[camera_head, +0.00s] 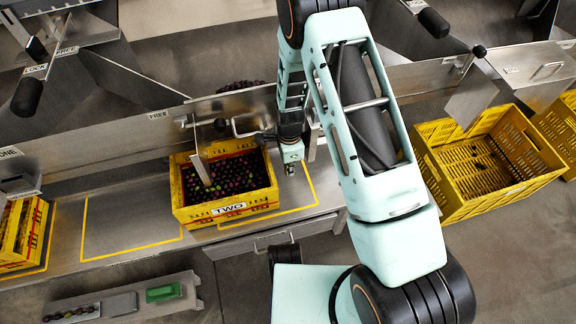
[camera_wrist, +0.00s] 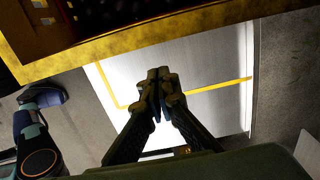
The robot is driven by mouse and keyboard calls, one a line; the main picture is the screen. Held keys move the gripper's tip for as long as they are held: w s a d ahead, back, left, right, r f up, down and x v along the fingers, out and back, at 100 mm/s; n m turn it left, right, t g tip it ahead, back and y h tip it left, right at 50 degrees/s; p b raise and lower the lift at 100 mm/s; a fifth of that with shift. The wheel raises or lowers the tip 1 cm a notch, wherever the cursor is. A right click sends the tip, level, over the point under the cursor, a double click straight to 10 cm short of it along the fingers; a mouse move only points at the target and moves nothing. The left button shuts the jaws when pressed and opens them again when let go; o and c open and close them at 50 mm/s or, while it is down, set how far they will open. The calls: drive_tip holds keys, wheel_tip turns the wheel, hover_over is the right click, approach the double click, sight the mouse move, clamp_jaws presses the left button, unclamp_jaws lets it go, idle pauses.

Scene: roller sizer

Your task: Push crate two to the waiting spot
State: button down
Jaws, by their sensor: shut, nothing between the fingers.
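Crate two (camera_head: 229,209) is yellow, labelled TWO and filled with dark purple and some green fruit. It stands on the metal bench, over the left part of a yellow-outlined area (camera_head: 312,190). An empty yellow-outlined rectangle (camera_head: 132,222) lies to its left; I see no label telling which outline is the waiting spot. My gripper (camera_head: 291,158) is shut and empty, just right of the crate. In the wrist view, my shut fingertips (camera_wrist: 160,76) are close to the crate's yellow rim (camera_wrist: 130,42); I cannot tell whether they touch.
Another yellow crate (camera_head: 22,232) stands at the bench's left end. A metal strip (camera_head: 201,165) reaches down at crate two's left side. Empty yellow crates (camera_head: 485,165) stand at the right. A small rack with a green block (camera_head: 163,292) is in front. The left rectangle is clear.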

wheel_tip(320, 180, down, 4)
drive_tip(key=shift+f+b, duration=0.15)
drive_tip(key=shift+b, duration=0.4)
drive_tip(key=shift+s+a, duration=0.15)
drive_tip(key=shift+a, duration=0.45)
drive_tip(key=shift+s+a, duration=0.15)
drive_tip(key=shift+a, duration=0.4)
drive_tip(key=shift+s+a+b, duration=0.3)
drive_tip(key=shift+a+b, duration=0.1)
drive_tip(key=shift+a, duration=0.35)
